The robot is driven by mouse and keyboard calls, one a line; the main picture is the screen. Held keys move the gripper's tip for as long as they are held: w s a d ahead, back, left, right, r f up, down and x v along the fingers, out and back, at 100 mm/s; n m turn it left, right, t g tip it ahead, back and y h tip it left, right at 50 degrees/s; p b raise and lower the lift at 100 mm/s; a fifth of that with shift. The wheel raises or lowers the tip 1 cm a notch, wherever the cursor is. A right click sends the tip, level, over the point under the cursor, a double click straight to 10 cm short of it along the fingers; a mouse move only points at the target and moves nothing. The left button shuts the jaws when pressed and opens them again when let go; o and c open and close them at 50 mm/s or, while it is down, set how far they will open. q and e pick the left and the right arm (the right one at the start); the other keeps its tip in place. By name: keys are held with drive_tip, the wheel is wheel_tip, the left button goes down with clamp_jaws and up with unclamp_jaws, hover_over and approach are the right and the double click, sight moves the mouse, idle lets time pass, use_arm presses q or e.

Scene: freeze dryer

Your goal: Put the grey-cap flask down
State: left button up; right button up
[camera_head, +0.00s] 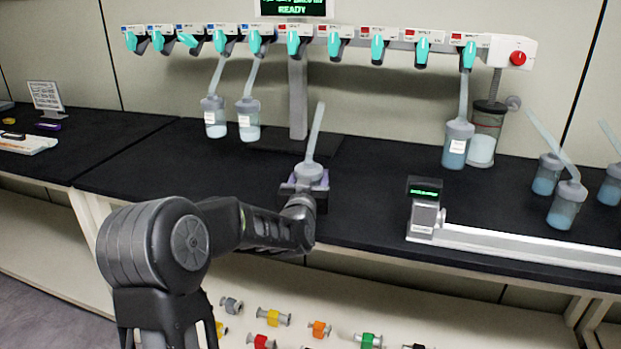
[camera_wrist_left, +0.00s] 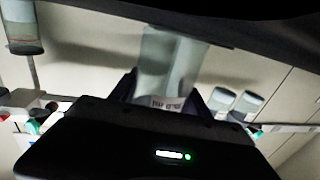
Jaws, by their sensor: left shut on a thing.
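The grey-cap flask (camera_head: 311,171) has a grey cap with a long pale tube slanting up from it. My left gripper (camera_head: 305,187) is shut around its body, near the middle front of the black bench (camera_head: 215,165). The arm and gripper hide most of the body in the head view. The left wrist view, which is upside down, shows the pale flask (camera_wrist_left: 170,65) with a label between the fingers. Its base appears close to the dark bench top, but I cannot tell whether it touches. My right gripper is not in view.
A manifold (camera_head: 395,35) with teal valves runs behind; two flasks (camera_head: 215,117) hang at left and one (camera_head: 457,145) at right. A device with a green display (camera_head: 424,205) and a long rail is at right. Several flasks (camera_head: 566,204) stand beyond. Bench left of my gripper is clear.

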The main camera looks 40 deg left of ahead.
use_arm(q)
drive_tip(key=shift+r, duration=0.1)
drive_tip(key=shift+f+b, duration=0.25)
drive_tip(key=shift+b, duration=0.05)
drive_tip(key=o, duration=1.5)
drive_tip(key=shift+r, duration=0.1)
drive_tip(key=shift+r, duration=0.1)
drive_tip(key=shift+s+p, duration=0.15)
drive_tip(key=shift+p, duration=0.15)
drive_tip(key=v, duration=1.2)
drive_tip(key=shift+b, duration=0.3)
